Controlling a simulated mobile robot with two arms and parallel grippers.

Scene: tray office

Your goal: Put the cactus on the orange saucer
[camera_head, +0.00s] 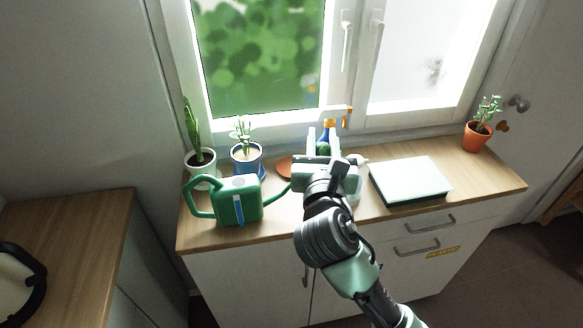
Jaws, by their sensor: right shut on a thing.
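My right gripper (322,142) reaches over the wooden sill counter and is shut on the cactus (323,149). Only a small dark green part of the cactus shows between the fingers; its pot is hidden behind my gripper. The orange saucer (284,167) lies on the counter just left of my right gripper, partly covered by the gripper body. The visible part of the saucer is bare. I cannot tell how high the cactus is above the counter. My left gripper is not in view.
A green watering can (238,200) stands front left, its spout pointing toward the saucer. Plants in a white pot (201,161) and a blue pot (246,160) stand behind it. A spray bottle (330,125) is behind my gripper. A pale flat box (410,180) lies right; a terracotta plant (477,136) stands far right.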

